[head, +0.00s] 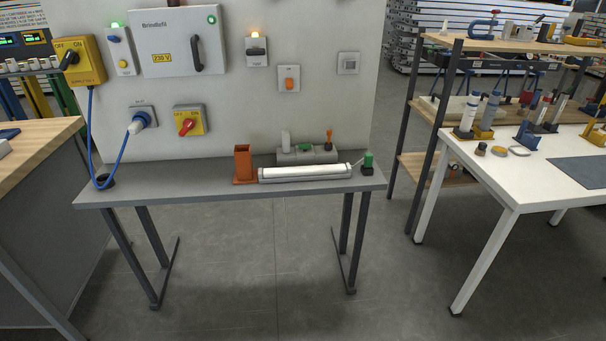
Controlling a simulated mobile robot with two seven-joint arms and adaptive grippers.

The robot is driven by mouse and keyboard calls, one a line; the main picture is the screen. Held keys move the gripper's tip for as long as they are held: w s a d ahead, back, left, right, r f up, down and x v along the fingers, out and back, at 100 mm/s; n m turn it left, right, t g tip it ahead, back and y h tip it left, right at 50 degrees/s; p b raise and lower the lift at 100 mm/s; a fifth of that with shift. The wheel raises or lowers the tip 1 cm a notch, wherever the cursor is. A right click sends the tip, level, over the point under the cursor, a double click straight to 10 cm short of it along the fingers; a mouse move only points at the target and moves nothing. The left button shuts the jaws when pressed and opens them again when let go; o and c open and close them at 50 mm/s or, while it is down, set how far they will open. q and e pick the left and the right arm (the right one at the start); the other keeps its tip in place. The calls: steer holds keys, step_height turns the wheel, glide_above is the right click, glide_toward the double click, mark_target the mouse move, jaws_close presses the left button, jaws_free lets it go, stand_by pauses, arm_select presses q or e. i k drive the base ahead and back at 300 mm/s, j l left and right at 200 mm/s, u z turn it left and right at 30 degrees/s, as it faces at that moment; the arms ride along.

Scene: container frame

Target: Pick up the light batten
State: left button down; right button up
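The light batten (305,172) is a long white tube-shaped fitting with a grey base. It lies lengthwise near the front edge of the narrow grey bench (150,182), on its right half. An orange upright holder (243,163) stands at its left end. A small green-topped item (368,160) stands just beyond its right end. Neither of my grippers is in the head view.
Behind the batten sits a grey block (308,154) with small tools standing in it. A wall panel with a switch cabinet (180,43) rises behind the bench. A blue cable (122,160) hangs at the left. The floor in front is clear. A white table (500,170) stands right.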

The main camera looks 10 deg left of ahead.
mark_target(274, 175)
steer(key=i+l+u, duration=0.2)
steer(key=u, duration=0.25)
steer(key=i+l+u, duration=0.15)
steer(key=l+u, duration=0.25)
steer(key=i+l+u, duration=0.1)
steer(key=l, duration=0.15)
steer(key=i+l+u, duration=0.1)
steer(key=l, duration=0.2)
steer(key=i+l, duration=0.15)
steer(key=l+u, duration=0.05)
steer(key=l, duration=0.05)
